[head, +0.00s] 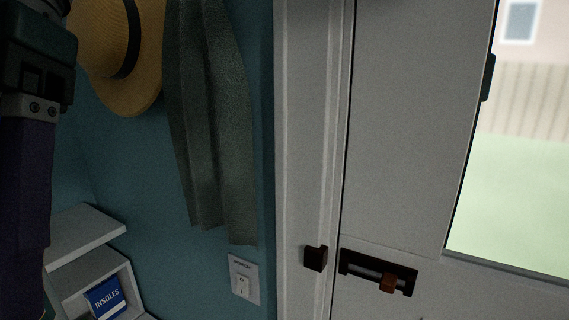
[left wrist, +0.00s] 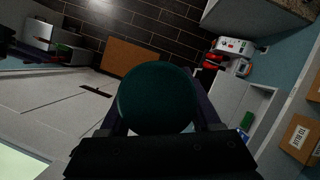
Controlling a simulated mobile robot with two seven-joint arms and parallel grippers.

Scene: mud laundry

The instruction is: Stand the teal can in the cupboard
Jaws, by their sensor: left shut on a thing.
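The teal can (left wrist: 155,98) fills the middle of the left wrist view, its round end facing the camera. My left gripper (left wrist: 158,112) is shut on it, with a finger on either side. In the head view only my left arm shows, along the left edge; the can does not show there. I cannot tell for sure which unit is the cupboard. A white open-fronted unit (left wrist: 262,98) shows at the right of the left wrist view, beyond the right finger. My right gripper is in neither view.
In the head view, white shelving (head: 88,232) at lower left holds a blue insoles box (head: 105,298). A straw hat (head: 122,75) and green cloth (head: 210,130) hang above. A white door (head: 405,130) stands right. A cardboard box (left wrist: 300,138) shows in the left wrist view.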

